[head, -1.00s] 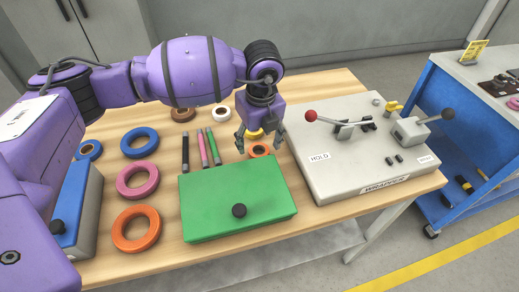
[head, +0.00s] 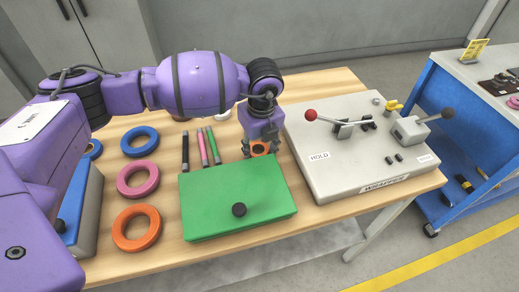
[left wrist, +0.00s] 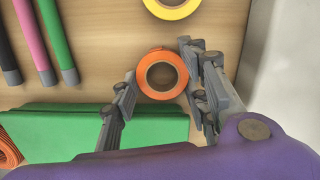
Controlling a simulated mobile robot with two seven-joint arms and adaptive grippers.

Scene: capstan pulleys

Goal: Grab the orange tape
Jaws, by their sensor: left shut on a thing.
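A small orange tape roll (head: 259,145) lies flat on the wooden table, behind the green box and left of the grey wrapper machine. My left gripper (head: 262,153) points down over it and is shut on it, a finger on each side. In the left wrist view the orange tape (left wrist: 147,62) sits between the fingers of the left gripper (left wrist: 161,76), its round hole facing the camera. A larger orange ring (head: 120,238) lies at the table's front left. My right gripper is not in view.
The green box (head: 210,205) with a black knob stands close in front of the gripper. The grey machine (head: 330,170) with levers is close at right. Several pens (head: 204,148) and pink (head: 125,183) and blue (head: 127,146) rings lie left. A yellow roll (left wrist: 172,13) lies behind the orange tape.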

